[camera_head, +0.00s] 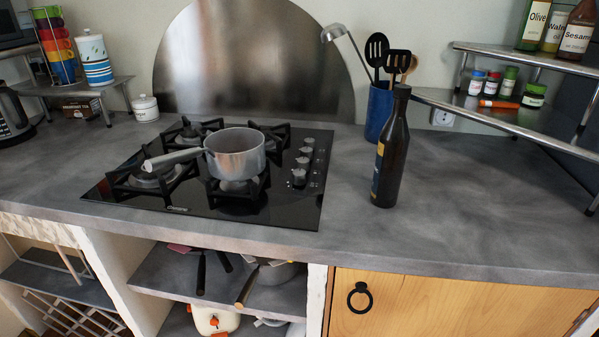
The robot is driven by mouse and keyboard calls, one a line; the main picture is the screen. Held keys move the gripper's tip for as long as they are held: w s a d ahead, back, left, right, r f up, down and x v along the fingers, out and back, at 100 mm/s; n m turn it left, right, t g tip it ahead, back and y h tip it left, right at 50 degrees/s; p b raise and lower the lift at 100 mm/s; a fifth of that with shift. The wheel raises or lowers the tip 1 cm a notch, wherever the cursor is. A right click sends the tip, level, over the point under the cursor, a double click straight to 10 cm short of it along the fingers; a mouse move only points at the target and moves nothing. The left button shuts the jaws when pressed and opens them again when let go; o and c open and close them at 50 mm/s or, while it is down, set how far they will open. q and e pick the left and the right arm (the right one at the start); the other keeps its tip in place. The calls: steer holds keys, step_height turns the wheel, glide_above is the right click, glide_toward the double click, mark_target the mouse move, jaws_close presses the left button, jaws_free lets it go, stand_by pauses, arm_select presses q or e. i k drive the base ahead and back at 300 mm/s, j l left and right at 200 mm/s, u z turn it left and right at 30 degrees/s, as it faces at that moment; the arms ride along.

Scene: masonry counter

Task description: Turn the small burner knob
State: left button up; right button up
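The black gas hob (280,210) is set into the grey counter, left of centre. Several silver burner knobs stand in a column along its right side, from the nearest knob (298,177) to the farthest knob (309,142). I cannot tell which of them belongs to the small burner. A metal saucepan (235,155) sits on the front right burner, its handle pointing left. The front left burner (146,180) is bare and partly under the handle. Neither of my grippers is in view.
A dark bottle (391,150) stands right of the hob, with a blue utensil holder (379,112) behind it. A tiered metal shelf (500,115) with jars is at the right. The counter (460,210) is clear at the front right.

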mark_target(298, 175)
steer(key=i+j, duration=0.1)
steer(key=j, duration=0.3)
steer(key=i+j+u, duration=0.1)
steer(key=j, duration=0.35)
steer(key=i+j, duration=0.1)
steer(key=j, duration=0.3)
